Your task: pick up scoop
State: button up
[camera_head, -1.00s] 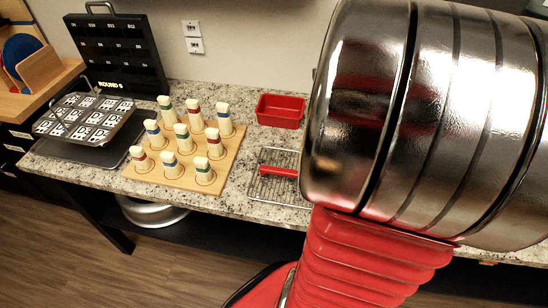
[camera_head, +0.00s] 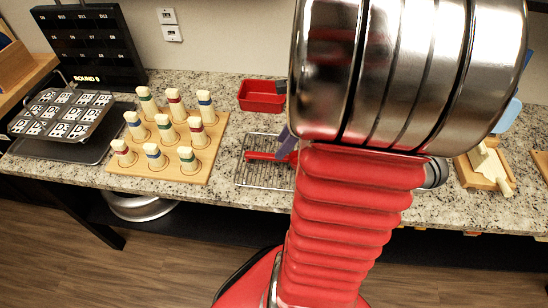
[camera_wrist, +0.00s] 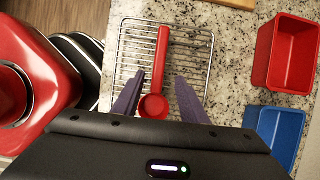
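The scoop (camera_wrist: 162,48) is red, with a long handle and a round bowl, and lies on a wire rack (camera_wrist: 204,58). In the wrist view its bowl is nearest me and its handle points away. In the head view the scoop's handle (camera_head: 262,156) shows on the rack (camera_head: 262,183), and my arm hides part of the rack. My gripper (camera_wrist: 159,79) is open, with one purple finger on each side of the scoop and gaps between. In the head view a purple finger (camera_head: 285,144) shows by the scoop. I cannot tell its exact height above the rack.
A red bin (camera_wrist: 288,52) and a blue bin (camera_wrist: 280,132) stand right of the rack in the wrist view. A wooden board (camera_head: 148,174) with several pegs stands left of the rack in the head view. A dark tray (camera_head: 60,147) and black panel (camera_head: 92,45) are farther left.

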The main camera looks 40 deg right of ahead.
jog(key=shift+x, duration=2.35)
jog(key=shift+a, duration=0.2)
jog(key=shift+c, duration=0.4)
grip_shut()
